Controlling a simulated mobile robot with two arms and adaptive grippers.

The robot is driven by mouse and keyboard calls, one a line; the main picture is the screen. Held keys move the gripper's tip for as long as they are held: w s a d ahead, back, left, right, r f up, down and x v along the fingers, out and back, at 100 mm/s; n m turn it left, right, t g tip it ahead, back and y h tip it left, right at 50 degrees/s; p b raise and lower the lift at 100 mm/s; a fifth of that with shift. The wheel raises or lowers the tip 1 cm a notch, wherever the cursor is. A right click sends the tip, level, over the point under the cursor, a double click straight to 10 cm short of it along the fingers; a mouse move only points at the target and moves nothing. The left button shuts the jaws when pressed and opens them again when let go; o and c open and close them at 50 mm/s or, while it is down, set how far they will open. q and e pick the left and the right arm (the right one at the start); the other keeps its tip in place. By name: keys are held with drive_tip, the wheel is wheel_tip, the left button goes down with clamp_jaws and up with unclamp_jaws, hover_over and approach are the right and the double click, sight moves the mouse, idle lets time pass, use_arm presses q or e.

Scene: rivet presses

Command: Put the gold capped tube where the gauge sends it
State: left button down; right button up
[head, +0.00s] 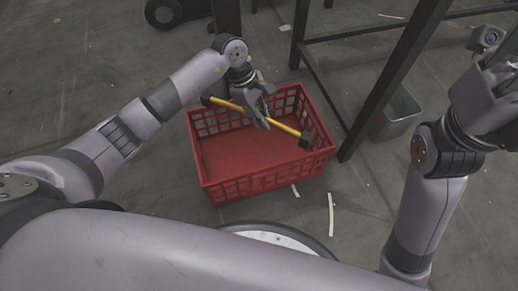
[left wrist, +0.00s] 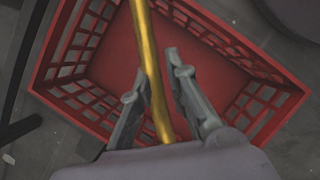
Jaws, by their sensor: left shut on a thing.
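A long gold tube (head: 286,129) with dark caps at both ends is held slantwise above a red crate. My left gripper (head: 262,121) is shut on the tube near its middle. In the left wrist view the tube (left wrist: 147,50) runs between the two fingers of my left gripper (left wrist: 159,75), with the crate floor behind it. The red crate (head: 264,182) has slatted walls and looks empty; it also shows in the left wrist view (left wrist: 62,57). The gauge is not visible in either view. My right arm is at the right, its gripper not clearly shown.
A dark metal frame (head: 385,85) stands right of the crate, one leg close to its right side. A grey metal bin (head: 398,117) is behind that leg. A black wheel-like object (head: 163,13) lies at the top left. White strips litter the grey floor.

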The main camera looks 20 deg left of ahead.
use_arm(q)
drive_tip(key=shift+f, duration=0.45)
drive_tip(key=c, duration=1.5)
unclamp_jaws()
drive_tip(key=v, duration=1.2)
drive_tip(key=shift+d+r, duration=0.1)
